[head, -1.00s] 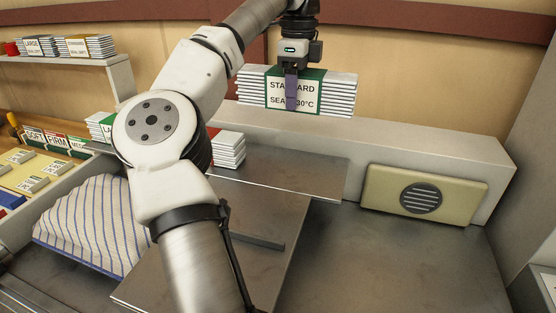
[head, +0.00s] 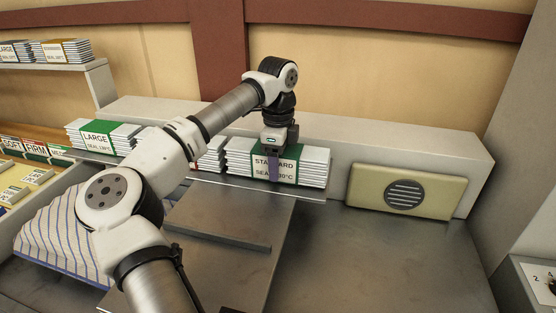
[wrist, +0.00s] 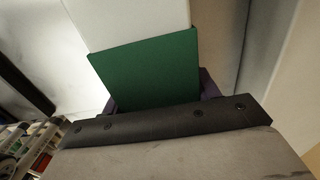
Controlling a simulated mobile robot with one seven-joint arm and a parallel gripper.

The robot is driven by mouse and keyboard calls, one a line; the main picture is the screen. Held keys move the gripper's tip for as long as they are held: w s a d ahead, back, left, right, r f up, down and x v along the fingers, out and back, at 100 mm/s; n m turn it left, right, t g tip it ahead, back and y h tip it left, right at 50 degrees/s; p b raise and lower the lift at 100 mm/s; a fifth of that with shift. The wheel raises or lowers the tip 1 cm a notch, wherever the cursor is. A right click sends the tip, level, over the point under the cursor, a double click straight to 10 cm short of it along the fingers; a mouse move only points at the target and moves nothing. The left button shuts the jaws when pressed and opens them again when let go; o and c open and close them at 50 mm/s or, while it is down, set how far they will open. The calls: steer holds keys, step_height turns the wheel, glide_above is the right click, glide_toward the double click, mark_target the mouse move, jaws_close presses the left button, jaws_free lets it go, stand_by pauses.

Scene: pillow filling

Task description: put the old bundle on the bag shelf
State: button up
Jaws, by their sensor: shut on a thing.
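My gripper (head: 274,165) is shut on a bundle of white bags (head: 315,165) with a green band reading STANDARD. The bundle is level and low at the metal ledge (head: 300,193) along the back wall; whether its underside touches cannot be told. In the wrist view the green band (wrist: 150,70) and white bags fill the space beyond the jaws. Another shelf (head: 75,69) at upper left holds LARGE and STANDARD bundles (head: 62,51). Which of these is the bag shelf is not marked.
A green-banded LARGE bundle (head: 100,136) and a partly hidden white stack (head: 212,155) stand left of the held bundle. A pale box with a round grille (head: 404,194) is to the right. A striped pillow (head: 55,235) lies at left. The front-right counter (head: 400,265) is clear.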

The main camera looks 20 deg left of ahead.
steer(key=shift+f, duration=0.15)
steer(key=o, duration=1.3)
step_height(320, 180, up, 12)
steer(key=shift+r+b, duration=0.15)
steer(key=shift+b, duration=0.35)
